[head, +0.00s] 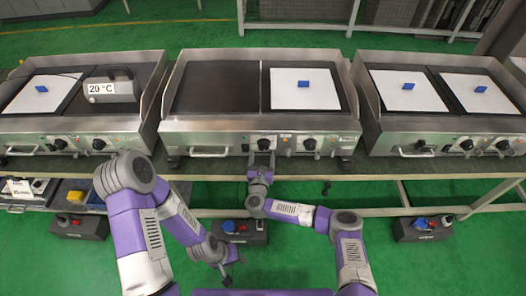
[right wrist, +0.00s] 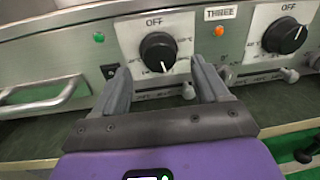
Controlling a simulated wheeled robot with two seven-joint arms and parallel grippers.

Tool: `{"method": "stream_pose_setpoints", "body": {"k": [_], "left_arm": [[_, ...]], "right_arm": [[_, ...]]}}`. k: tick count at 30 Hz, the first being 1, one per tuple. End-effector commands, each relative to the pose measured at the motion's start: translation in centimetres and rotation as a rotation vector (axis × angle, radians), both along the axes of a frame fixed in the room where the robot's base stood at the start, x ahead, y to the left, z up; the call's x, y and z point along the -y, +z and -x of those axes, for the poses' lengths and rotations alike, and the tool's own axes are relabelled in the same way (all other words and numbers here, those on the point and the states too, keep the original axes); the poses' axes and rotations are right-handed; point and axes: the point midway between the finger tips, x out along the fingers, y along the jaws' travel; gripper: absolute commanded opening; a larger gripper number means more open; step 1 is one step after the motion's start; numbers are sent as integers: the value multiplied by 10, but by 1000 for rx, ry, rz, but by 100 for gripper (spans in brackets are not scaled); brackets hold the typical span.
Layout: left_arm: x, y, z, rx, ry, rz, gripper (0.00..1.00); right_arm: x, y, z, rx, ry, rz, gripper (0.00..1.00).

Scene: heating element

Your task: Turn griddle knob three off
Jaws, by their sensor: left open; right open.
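In the right wrist view a black round knob (right wrist: 158,50) sits on a white dial plate with OFF at the top. Its white pointer points down, away from OFF. A THREE label (right wrist: 220,13) is to its right, above an orange light (right wrist: 220,30). My right gripper (right wrist: 160,72) is open, one finger at each side of the knob; I cannot tell whether they touch it. In the head view my right gripper (head: 262,160) is at the middle griddle's (head: 210,125) front panel, at its left knob (head: 264,144). My left gripper (head: 227,268) is open and low, away from the griddles.
A second knob (right wrist: 285,36) is to the right, its pointer toward the upper right. A handle (right wrist: 45,98) and a green light (right wrist: 98,37) are to the left. Griddles stand on both sides; the left one (head: 80,125) bears a 20 °C display (head: 105,90). The table edge runs below the panels.

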Motion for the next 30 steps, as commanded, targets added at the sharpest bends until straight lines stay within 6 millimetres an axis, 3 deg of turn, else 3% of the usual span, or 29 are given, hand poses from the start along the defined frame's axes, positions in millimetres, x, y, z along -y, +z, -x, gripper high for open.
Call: {"method": "stream_pose_setpoints", "body": {"k": [3,9,19,30], "left_arm": [[0,-6,0,0,0,0,43],[0,-10,0,0,0,0,43],[0,-10,0,0,0,0,43],[0,-10,0,0,0,0,43]], "right_arm": [[1,-1,-19,2,1,1,74],[2,0,-36,0,3,3,74],[3,0,-40,0,4,2,74],[3,0,-40,-2,4,3,19]]}}
